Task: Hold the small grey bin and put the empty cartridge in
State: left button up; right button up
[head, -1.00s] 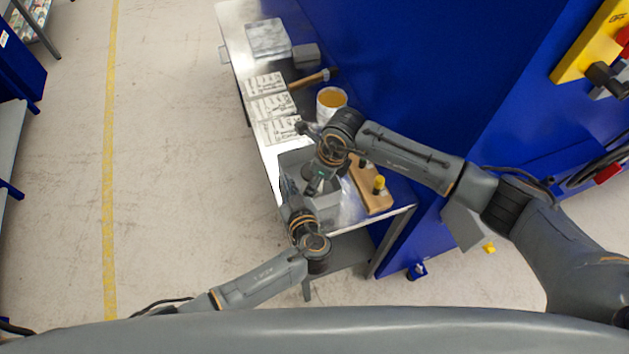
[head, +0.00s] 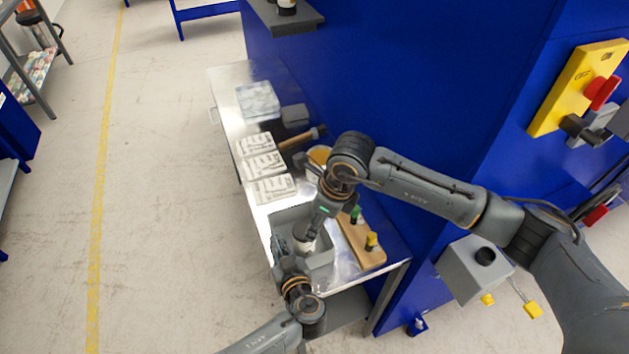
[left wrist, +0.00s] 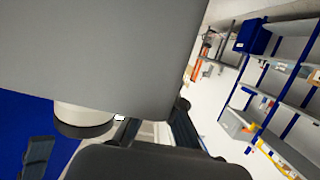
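The small grey bin (head: 322,262) stands at the near end of the metal table. My left gripper (head: 279,246) is at the bin's left wall. In the left wrist view the bin's grey wall (left wrist: 95,50) fills the upper left and hides the fingertips of my left gripper (left wrist: 155,128), so its grip cannot be told. My right gripper (head: 313,227) points down over the bin, with the pale, dark-ended cartridge (head: 304,244) at its tips; it looks held. A pale cylinder with a dark rim (left wrist: 84,119), probably the cartridge, shows past the wall's edge in the left wrist view.
A wooden block with yellow and green knobs (head: 369,257) stands right of the bin. Several printed cards (head: 264,165), a hammer (head: 301,138) and a tub (head: 318,155), partly hidden by my right arm, lie farther back. The blue machine wall (head: 420,110) bounds the table's right side.

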pick_arm(q)
jog(key=o, duration=0.5)
